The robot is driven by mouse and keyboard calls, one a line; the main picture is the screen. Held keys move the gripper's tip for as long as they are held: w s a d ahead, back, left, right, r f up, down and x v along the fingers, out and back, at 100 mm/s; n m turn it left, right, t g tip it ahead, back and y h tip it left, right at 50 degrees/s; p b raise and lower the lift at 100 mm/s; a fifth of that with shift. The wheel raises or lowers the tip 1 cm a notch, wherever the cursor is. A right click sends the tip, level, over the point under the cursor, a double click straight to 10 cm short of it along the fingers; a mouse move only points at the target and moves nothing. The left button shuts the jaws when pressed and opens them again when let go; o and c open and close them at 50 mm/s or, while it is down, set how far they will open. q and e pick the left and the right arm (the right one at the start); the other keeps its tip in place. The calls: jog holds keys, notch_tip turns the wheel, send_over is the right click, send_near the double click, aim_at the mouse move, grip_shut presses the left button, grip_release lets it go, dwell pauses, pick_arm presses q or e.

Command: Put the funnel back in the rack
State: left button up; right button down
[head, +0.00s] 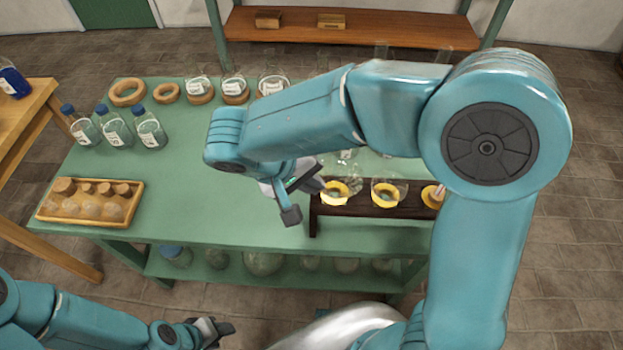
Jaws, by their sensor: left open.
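A dark wooden rack (361,210) stands at the right front of the green table. Clear glass funnels sit in yellow rings on it, one in the left ring (335,192) and one in the middle ring (388,192). An amber-coloured piece (433,196) is at the rack's right end, partly behind my arm. My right gripper (302,198) is above the table just left of the rack. Its dark fingers look apart, but I cannot tell whether clear glass is between them. My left gripper (214,331) is open and low, in front of the table.
On the green table (215,205) are a tray of corked flasks (90,203), blue-capped bottles (115,127), cork rings (127,92) and round flasks (199,90). Jars (263,262) stand on the lower shelf. The table's middle left is clear. My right arm hides the back right.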

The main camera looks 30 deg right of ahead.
jog(key=c, duration=1.2)
grip_release()
jog(key=shift+r+p, duration=2.55)
jog(key=shift+r, duration=0.95)
jog(key=shift+a, duration=0.1)
